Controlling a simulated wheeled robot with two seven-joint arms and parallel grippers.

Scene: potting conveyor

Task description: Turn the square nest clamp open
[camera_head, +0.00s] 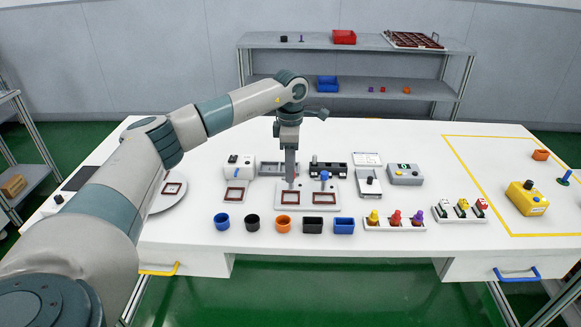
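A white fixture plate (307,206) on the table holds two square nests with brown rims, a left one (290,198) and a right one (325,198). A blue-topped clamp knob (324,175) stands behind the right nest. My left gripper (290,182) points straight down just behind the left nest. Its fingers look close together, and I cannot tell whether they hold anything. Any clamp behind the left nest is hidden by the gripper. My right gripper is not in view.
Blue, black and orange cups (283,224) line the front of the table. A white device (239,170) stands left of the plate, a scale-like device (369,182) right of it. A yellow box (526,199) sits inside a taped area.

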